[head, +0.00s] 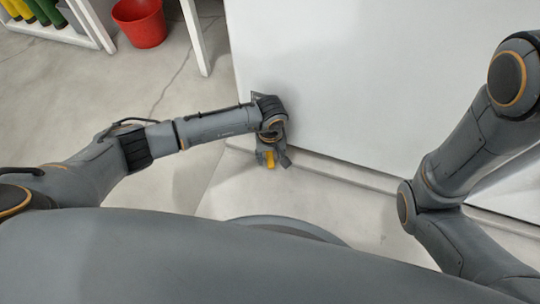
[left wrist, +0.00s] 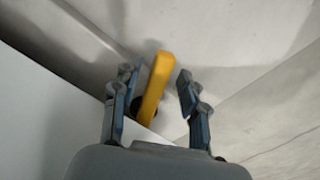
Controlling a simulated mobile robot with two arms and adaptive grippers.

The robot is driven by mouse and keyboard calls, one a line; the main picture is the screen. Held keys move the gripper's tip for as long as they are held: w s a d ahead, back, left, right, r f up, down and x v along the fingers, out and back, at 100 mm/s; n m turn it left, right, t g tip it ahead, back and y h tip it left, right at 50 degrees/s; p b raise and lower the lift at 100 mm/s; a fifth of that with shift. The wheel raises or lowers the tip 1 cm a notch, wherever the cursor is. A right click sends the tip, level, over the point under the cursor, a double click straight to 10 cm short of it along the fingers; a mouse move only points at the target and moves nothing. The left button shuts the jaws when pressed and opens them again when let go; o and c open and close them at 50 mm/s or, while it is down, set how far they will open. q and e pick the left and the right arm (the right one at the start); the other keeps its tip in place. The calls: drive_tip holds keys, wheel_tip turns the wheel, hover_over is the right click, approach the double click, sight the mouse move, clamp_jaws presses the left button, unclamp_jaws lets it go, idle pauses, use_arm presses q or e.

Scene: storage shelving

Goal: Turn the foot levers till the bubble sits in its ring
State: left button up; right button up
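A yellow foot lever (left wrist: 157,84) stands between the fingers of my left gripper (left wrist: 158,80) in the left wrist view, with a dark round part at its lower end. The fingers are apart, with a gap on each side of the lever. In the head view my left gripper (head: 273,158) is low at the bottom edge of a large white cabinet (head: 370,70), and a bit of yellow (head: 269,160) shows at it. The bubble and its ring are not in view. My right arm shows at the right, but its gripper is out of the picture.
A red bucket (head: 141,24) stands on the floor at the upper left. Beside it is a white rack (head: 62,36) holding yellow and green things. The pale floor (head: 120,85) left of the cabinet is mostly clear. A low ledge (head: 345,171) runs along the cabinet's foot.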

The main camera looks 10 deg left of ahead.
use_arm(q)
wheel_tip(320, 180, up, 12)
idle(0.6)
